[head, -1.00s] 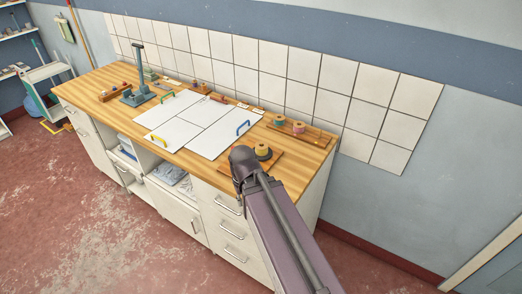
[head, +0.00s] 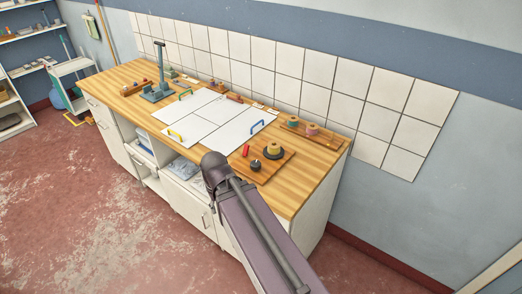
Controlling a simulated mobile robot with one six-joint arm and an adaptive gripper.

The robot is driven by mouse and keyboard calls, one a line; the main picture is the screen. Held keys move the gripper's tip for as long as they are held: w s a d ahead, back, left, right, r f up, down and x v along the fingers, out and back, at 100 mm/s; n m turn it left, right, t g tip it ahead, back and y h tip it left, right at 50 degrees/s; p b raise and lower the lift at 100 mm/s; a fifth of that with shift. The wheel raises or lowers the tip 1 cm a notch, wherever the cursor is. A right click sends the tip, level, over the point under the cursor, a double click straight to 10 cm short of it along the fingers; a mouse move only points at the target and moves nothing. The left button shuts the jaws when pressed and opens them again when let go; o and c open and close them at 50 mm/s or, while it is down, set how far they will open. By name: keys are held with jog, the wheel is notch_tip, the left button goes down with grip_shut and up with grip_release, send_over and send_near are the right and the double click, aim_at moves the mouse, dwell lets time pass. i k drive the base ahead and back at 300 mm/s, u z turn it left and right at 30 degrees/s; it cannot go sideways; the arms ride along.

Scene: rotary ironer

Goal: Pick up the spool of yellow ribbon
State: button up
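A spool of yellow ribbon (head: 274,148) sits on a dark round base on a wooden board (head: 262,176) at the right part of the counter. It stands upright and is in plain view. My gripper is not in view. Only my purple-grey arm shows, rising from the bottom edge to a dark joint just left of the board.
A small black knob-like item (head: 256,165) and a red item (head: 245,150) lie near the spool. A teal-topped spool (head: 293,121) and a pink spool (head: 312,129) stand on a strip behind. White panels with handles (head: 215,118) cover the middle of the counter (head: 318,168).

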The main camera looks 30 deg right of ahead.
aim_at(273, 150)
jog(key=u, duration=0.65)
jog(key=k, duration=1.1)
jog(key=z, duration=1.1)
jog(key=i, duration=0.8)
jog(key=u, duration=0.1)
